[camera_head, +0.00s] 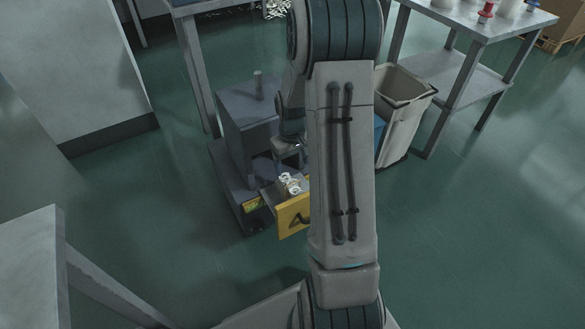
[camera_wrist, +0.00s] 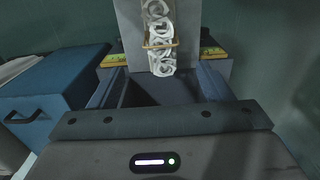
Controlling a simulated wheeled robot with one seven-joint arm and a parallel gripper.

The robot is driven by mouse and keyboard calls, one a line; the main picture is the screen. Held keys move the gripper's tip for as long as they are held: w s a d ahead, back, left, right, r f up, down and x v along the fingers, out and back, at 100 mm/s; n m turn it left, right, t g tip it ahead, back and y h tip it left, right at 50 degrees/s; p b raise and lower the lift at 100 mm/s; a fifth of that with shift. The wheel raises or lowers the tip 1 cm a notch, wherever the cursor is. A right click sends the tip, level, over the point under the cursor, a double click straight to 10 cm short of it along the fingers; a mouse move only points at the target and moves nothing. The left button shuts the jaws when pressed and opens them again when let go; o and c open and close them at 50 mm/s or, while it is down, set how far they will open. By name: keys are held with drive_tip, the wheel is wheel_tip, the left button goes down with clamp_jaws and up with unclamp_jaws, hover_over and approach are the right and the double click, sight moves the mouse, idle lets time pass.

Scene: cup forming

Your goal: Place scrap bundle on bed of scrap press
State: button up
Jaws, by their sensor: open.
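The scrap bundle (camera_head: 289,184) is a pale bundle of curled strips with a band around it. It rests on the grey bed (camera_head: 270,196) of the scrap press (camera_head: 246,120), behind the yellow front plate (camera_head: 293,214). In the wrist view the bundle (camera_wrist: 158,38) lies lengthwise on the grey bed (camera_wrist: 131,28) at top centre. My gripper (camera_head: 288,158) is above the bed, partly hidden by my arm. In the wrist view my gripper (camera_wrist: 160,75) is open, its dark fingers apart on either side of the bundle's near end. Contact with the bundle is not visible.
A blue box (camera_wrist: 60,85) with a handle stands left of the press in the wrist view. A pale bin (camera_head: 403,115) stands right of my arm. A table (camera_head: 480,25) is at upper right, and a grey table corner (camera_head: 35,260) at lower left. Green floor is clear at right.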

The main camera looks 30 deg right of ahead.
drive_tip(key=s+a+r+t, duration=0.1)
drive_tip(key=s+a+r, duration=1.3)
drive_tip(key=s+r, duration=0.3)
drive_tip(key=shift+s, duration=0.8)
drive_tip(key=shift+a, duration=0.1)
